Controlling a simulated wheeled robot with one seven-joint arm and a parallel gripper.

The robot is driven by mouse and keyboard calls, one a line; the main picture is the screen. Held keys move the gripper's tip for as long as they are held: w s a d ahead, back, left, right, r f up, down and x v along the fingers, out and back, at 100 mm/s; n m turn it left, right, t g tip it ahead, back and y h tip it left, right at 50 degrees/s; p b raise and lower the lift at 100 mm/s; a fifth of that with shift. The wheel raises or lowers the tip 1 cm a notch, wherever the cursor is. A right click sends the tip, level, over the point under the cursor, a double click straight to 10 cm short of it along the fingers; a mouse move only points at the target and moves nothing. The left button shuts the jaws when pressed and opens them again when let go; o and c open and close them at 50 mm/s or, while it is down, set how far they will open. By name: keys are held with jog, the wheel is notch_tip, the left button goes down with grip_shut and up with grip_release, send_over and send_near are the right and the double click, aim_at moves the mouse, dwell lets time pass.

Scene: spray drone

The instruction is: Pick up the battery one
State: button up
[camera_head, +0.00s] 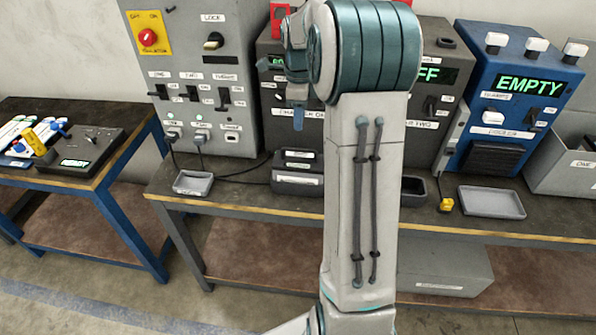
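No battery that I can pick out as battery one shows clearly. My arm (362,200) stands upright in the middle of the view and hides part of the bench and the machines behind it. My gripper (298,118) seems to point down at the upper left of the arm, in front of a dark grey machine. Its fingers are too small to tell open from shut, and I see nothing clearly held in it. A small dark labelled box (297,181) sits on the bench below it.
A grey control box (200,120) with a red knob stands at left, a blue cooler reading EMPTY (500,130) at right. Shallow trays (193,191) (492,214) lie on the bench. A grey bin labelled ONE (570,172) is far right. A blue-legged table (50,195) stands left.

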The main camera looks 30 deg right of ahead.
send_over(299, 150)
notch_tip(299, 150, down, 7)
jog(key=shift+r, duration=0.1)
jog(key=shift+w+d+f+p, duration=0.15)
jog(key=shift+f+p, duration=0.8)
jog(key=shift+f, duration=1.7)
grip_shut()
jog(key=shift+w, duration=0.1)
jog(key=shift+w+r, duration=0.15)
